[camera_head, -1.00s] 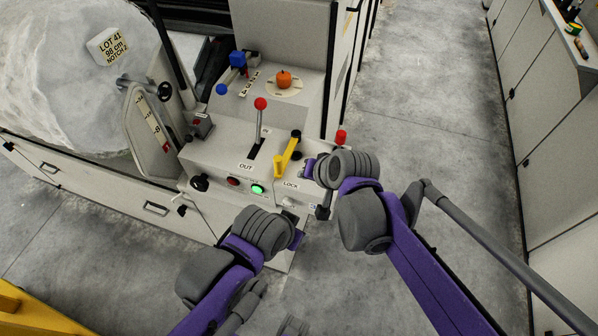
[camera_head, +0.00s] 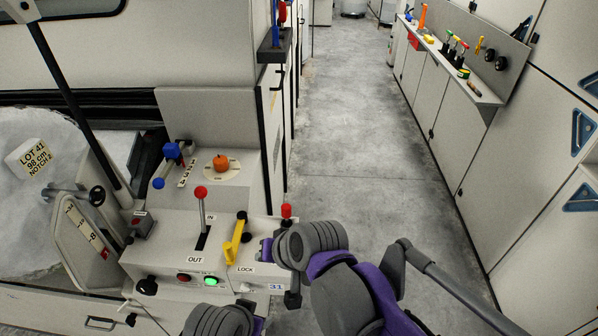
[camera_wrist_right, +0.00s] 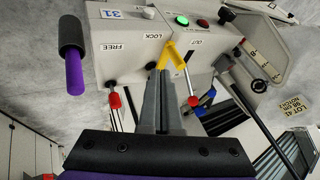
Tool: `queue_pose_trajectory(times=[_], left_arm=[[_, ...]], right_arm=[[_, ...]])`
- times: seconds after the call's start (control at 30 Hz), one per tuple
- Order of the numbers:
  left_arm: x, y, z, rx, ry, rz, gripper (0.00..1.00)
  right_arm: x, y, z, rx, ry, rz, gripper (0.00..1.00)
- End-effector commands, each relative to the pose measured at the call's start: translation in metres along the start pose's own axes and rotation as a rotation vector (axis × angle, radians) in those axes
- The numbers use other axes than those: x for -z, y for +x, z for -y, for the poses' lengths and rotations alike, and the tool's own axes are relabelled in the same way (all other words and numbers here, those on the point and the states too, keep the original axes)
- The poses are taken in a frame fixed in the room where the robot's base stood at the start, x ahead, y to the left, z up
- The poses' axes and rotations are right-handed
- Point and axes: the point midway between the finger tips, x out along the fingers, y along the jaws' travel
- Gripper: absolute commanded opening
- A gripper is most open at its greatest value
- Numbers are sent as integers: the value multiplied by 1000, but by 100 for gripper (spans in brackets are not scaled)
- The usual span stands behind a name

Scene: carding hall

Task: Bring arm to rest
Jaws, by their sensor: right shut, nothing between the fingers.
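My right gripper (camera_wrist_right: 161,82) is shut and empty. In the right wrist view its grey fingers point at the yellow lever (camera_wrist_right: 174,56); I cannot tell whether they touch it. In the head view my right wrist (camera_head: 312,243) is right of the yellow lever (camera_head: 235,238), over the panel's right end, and its fingers are hidden. The lever stands above the LOCK label (camera_head: 245,269). My left wrist (camera_head: 217,322) is at the bottom edge, in front of the panel. My left gripper's fingers do not show.
A red-knobbed lever (camera_head: 201,193) stands between OUT and IN. A green lamp (camera_head: 211,281) is lit beside a red one. An orange knob (camera_head: 220,162) is behind. A floor aisle (camera_head: 360,150) lies clear to the right, with cabinets (camera_head: 425,90) along it.

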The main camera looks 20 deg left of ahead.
Motion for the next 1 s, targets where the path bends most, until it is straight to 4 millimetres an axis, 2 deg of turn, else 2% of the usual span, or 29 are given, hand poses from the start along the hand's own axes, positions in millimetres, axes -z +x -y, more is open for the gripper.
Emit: queue_pose_trajectory(times=[0.13,0.23,0.27,0.37,0.4,0.5,0.6,0.7,0.83,1.0], left_arm=[[0,0,0,0,0,0,50],[1,-2,0,0,0,-1,50],[2,-2,0,0,0,-1,50],[4,-4,0,0,0,-3,50],[5,-6,0,0,0,-4,50],[7,-8,0,0,0,-6,50],[10,-10,0,0,0,-7,50],[11,-12,0,0,0,-9,50],[12,-13,0,0,0,-9,50],[12,-14,0,0,0,-10,50]], right_arm=[[0,-3,-6,-9,3,-4,0],[-5,-16,-35,-50,17,-18,0],[-8,-22,-48,-71,22,-25,0],[-26,-51,-106,-162,51,-51,0],[-37,-64,-131,-206,65,-62,0],[-72,-95,-189,-320,100,-80,0],[-112,-120,-235,-423,135,-87,0],[-148,-136,-266,-506,164,-88,0],[-178,-147,-287,-570,187,-82,0],[-187,-150,-293,-590,192,-79,0]])
